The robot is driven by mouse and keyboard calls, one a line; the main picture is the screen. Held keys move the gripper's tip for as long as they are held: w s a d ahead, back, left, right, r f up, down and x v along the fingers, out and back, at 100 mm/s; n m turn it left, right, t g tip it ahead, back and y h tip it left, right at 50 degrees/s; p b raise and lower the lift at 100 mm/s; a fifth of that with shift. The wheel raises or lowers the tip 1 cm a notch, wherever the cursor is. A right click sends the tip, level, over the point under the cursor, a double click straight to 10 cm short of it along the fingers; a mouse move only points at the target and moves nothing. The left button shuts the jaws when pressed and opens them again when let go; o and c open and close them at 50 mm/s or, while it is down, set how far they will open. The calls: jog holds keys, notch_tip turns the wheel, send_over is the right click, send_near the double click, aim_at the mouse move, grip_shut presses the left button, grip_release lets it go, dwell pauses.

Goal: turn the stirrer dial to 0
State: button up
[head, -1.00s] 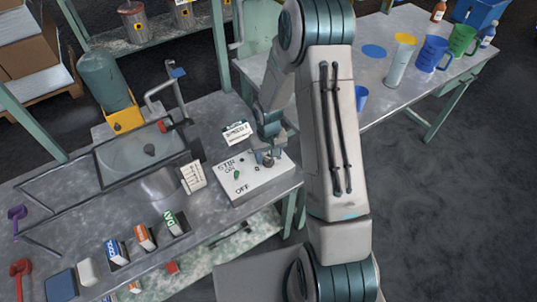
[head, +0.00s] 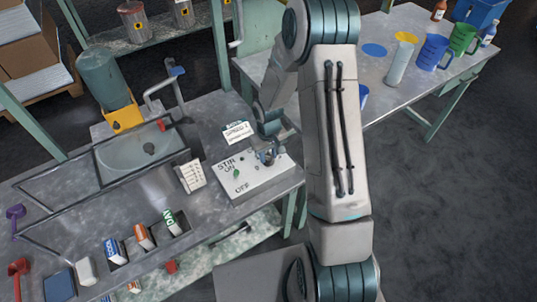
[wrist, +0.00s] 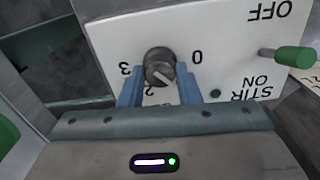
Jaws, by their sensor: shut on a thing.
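The white stirrer panel (head: 262,184) lies on the grey bench and carries a dark round dial. In the wrist view, the dial (wrist: 159,60) shows upside down, with 3 to its left, 2 below and 0 to its upper right. Its white pointer line slants to the lower right, between 2 and 0; a finger covers the scale there. My gripper (wrist: 159,77) has its two blue fingers shut on the dial, one on each side. In the head view, my gripper (head: 267,156) hides most of the dial.
A green-tipped toggle (wrist: 289,58) stands beside the dial, between OFF and STIR ON. A white card (head: 238,132) stands behind the panel and a notepad (head: 192,176) to its left. The sink (head: 140,155) is further left.

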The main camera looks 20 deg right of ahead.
aim_at(268, 157)
jog(key=n, duration=0.5)
jog(key=shift+n+b, duration=0.3)
jog(key=shift+n, duration=2.1)
jog(key=o, duration=1)
notch_tip(268, 157, up, 14)
jog(key=shift+f+p, duration=0.1)
jog(key=shift+p, duration=0.25)
jog(key=s+r+m+t, duration=0.1)
jog(key=s+r+m, duration=0.3)
jog(key=s, duration=0.3)
jog(key=s+r+m+t, duration=0.1)
jog(key=s+r+m, duration=0.3)
jog(key=s+r, duration=0.2)
jog(key=s+r+m+t, duration=0.1)
jog(key=s+r+m, duration=0.3)
jog(key=s, duration=0.4)
jog(key=shift+s+r, duration=0.15)
jog(key=shift+r, duration=0.55)
